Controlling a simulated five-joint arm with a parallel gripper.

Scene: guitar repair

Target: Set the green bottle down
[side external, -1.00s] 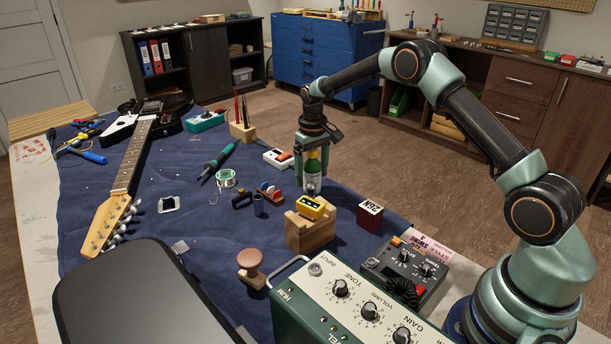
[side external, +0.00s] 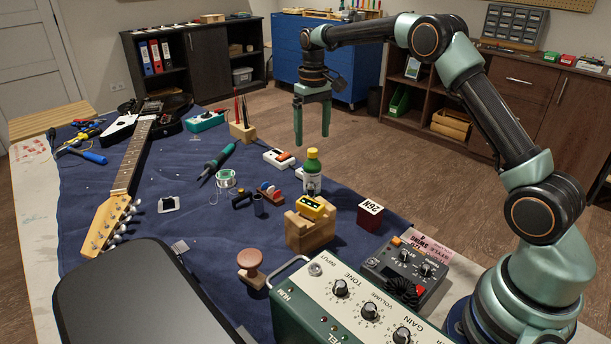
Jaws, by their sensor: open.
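The green bottle (side external: 312,178) has a yellow cap and a white label. It stands upright on the blue cloth (side external: 205,268), just behind the wooden block that holds a small yellow device. The block hides the bottle's base. My gripper (side external: 312,140) is open and empty, its two fingers pointing down. It is above and behind the bottle in the picture, apart from it.
The wooden block (side external: 310,232) stands close in front of the bottle, and a dark red cube (side external: 370,214) is to its right. A white-orange pedal (side external: 279,159) lies just left of the bottle. A guitar (side external: 130,170) lies farther left.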

